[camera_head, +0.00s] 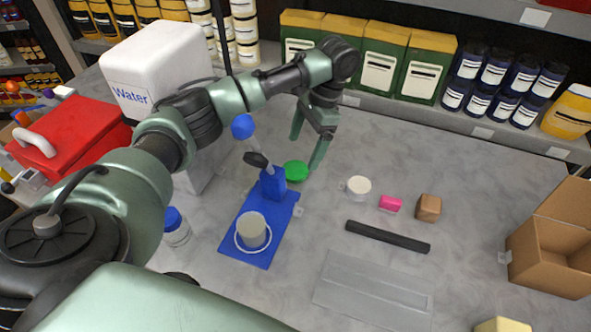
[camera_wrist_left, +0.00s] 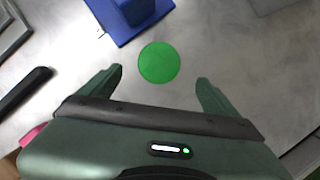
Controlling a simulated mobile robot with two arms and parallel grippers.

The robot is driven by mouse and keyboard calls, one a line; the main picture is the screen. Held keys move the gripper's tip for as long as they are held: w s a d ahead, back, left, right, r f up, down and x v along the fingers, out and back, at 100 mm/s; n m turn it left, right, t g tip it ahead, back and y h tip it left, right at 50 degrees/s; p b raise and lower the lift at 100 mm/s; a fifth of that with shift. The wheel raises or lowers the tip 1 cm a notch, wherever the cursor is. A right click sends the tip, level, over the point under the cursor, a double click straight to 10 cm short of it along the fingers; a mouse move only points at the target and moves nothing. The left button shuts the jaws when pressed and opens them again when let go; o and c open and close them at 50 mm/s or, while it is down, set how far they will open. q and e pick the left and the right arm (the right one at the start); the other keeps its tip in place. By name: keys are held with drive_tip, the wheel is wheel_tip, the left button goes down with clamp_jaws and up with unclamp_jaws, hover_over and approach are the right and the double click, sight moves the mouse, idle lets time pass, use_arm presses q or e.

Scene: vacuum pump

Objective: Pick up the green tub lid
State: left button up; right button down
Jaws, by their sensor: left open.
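The green tub lid (camera_head: 296,171) is a flat round disc on the grey counter, beside the back right corner of the blue base. In the left wrist view the lid (camera_wrist_left: 159,62) lies ahead of the gap between my fingers, apart from both. My left gripper (camera_head: 306,152) is open and empty, pointing down above the counter near the lid. In the wrist view its two fingers (camera_wrist_left: 160,78) are spread wider than the lid. My right gripper is not in view.
A blue pump stand (camera_head: 272,186) with a blue-ball lever rises close left of the lid. A white-topped tub (camera_head: 358,186), pink block (camera_head: 390,204), brown block (camera_head: 428,208) and black bar (camera_head: 388,237) lie to the right. An open carton (camera_head: 550,250) stands far right.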

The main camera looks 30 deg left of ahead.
sight(295, 170)
use_arm(q)
drive_tip(key=shift+s+a+f+p, duration=0.1)
drive_tip(key=shift+s+f+p, duration=0.2)
drive_tip(key=shift+s+f, duration=0.3)
drive_tip(key=p+x, duration=0.1)
drive_tip(key=x, duration=0.2)
drive_tip(key=shift+a+f, duration=0.1)
drive_tip(key=shift+f, duration=0.3)
drive_tip(key=shift+a+f, duration=0.1)
drive_tip(key=shift+f, duration=0.4)
drive_tip(key=shift+c, duration=0.3)
drive_tip(key=c, duration=1.3)
